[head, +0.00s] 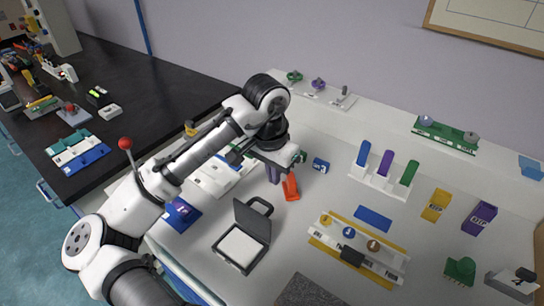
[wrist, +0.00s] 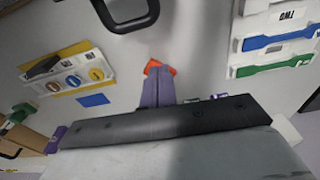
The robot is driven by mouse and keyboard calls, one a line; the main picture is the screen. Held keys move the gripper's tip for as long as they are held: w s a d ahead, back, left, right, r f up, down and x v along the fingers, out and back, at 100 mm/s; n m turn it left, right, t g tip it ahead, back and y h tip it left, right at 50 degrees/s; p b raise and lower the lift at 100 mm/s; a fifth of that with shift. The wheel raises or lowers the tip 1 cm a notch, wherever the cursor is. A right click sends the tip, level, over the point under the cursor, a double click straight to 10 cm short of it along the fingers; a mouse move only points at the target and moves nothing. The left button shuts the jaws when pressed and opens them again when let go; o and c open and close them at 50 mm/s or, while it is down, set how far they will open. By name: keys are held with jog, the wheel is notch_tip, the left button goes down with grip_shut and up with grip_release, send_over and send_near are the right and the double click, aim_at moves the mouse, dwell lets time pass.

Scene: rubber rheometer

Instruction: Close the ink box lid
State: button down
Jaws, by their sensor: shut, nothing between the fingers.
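The ink box (head: 240,247) is a dark case with a white pad, standing on the light bench in the lower middle of the head view. Its dark lid (head: 251,220) stands open at the back, tilted up, with a loop handle (head: 262,204) on it. A dark loop handle (wrist: 126,20) shows at the top edge of the wrist view; the rest of the box is out of that frame. My gripper (head: 273,179) is shut and empty, pointing down behind and right of the lid, apart from it. Its closed purple-grey fingers show in the wrist view (wrist: 156,80).
A red-orange object (head: 291,188) sits close beside my fingertips and partly behind them in the wrist view (wrist: 159,66). A rack with coloured cylinders (head: 380,182) and a yellow-edged board (head: 358,250) stand to the right. A blue block (head: 182,213) lies left of the box.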

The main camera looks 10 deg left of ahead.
aim_at(259, 214)
notch_tip(259, 214, down, 2)
jog(key=shift+s+a+f+p, duration=0.15)
jog(key=shift+s+p, duration=0.1)
jog(key=shift+p, duration=0.2)
jog(key=shift+s+a+r+p, duration=0.15)
jog(key=shift+s+a+p, duration=0.15)
jog(key=shift+s, duration=0.4)
jog(key=shift+s+a+r+p, duration=0.2)
jog(key=shift+s+a, duration=0.1)
jog(key=shift+s, duration=0.4)
jog(key=shift+f+t, duration=0.1)
jog(key=shift+t, duration=0.2)
